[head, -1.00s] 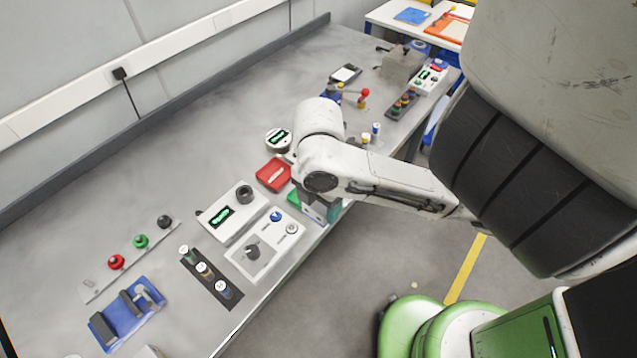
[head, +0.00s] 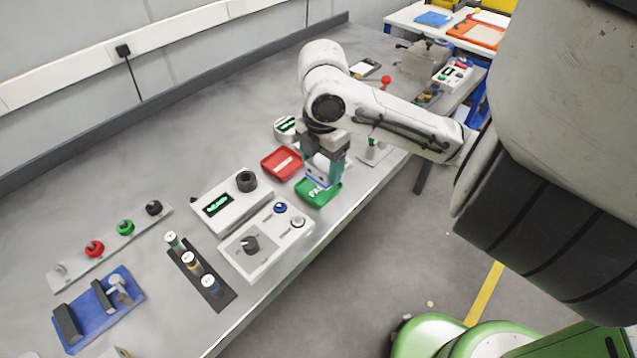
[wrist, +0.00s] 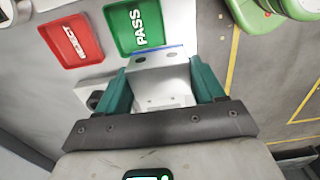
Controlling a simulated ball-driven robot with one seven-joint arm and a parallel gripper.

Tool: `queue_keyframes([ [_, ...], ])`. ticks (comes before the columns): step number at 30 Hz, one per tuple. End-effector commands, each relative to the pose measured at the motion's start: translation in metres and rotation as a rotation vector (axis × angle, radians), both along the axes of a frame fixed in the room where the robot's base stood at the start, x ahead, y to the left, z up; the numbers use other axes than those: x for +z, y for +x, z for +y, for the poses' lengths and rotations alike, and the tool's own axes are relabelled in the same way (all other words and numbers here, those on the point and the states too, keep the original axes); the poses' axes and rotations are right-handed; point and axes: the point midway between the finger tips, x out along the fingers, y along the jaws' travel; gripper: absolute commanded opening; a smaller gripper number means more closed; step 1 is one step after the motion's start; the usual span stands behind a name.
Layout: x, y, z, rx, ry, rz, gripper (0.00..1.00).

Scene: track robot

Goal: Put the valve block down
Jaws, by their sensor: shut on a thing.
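The valve block (head: 316,177) is a light grey block with a blue edge. My gripper (head: 326,166) is shut on it. In the head view it hangs over the far part of the green PASS tray (head: 322,198). In the wrist view the block (wrist: 160,78) sits between the two teal fingers of my gripper (wrist: 163,88), and the green tray (wrist: 140,27) shows just beyond it. The block looks raised off the bench, but its exact height cannot be told. The arm and fingers hide part of it.
A red tray (head: 282,163) lies left of the green one. A white display box (head: 230,203) and a knob panel (head: 262,243) stand to the left. The bench's front edge (head: 358,208) is close. Bare bench lies behind (head: 235,110).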

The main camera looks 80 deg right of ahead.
Motion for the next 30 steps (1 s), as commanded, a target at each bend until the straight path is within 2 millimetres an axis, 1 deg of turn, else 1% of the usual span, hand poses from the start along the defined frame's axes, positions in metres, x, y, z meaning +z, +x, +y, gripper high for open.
queue_keyframes([
  [1, -0.011, 0.003, -0.005, -0.004, 0.009, 0.001, 0.26],
  [3, -0.023, 0.006, -0.014, -0.003, 0.007, 0.0, 0.26],
  [6, -0.037, 0.009, -0.024, -0.002, 0.008, 0.001, 0.26],
  [9, -0.044, 0.012, -0.032, 0.001, 0.005, 0.0, 0.26],
  [14, -0.054, 0.014, -0.039, 0.001, 0.005, 0.0, 0.26],
  [18, -0.074, 0.015, -0.039, 0.0, 0.008, 0.0, 0.26],
  [22, -0.083, 0.014, -0.04, 0.0, 0.004, 0.002, 0.26],
  [30, -0.084, 0.014, -0.04, 0.002, 0.002, 0.001, 0.26],
])
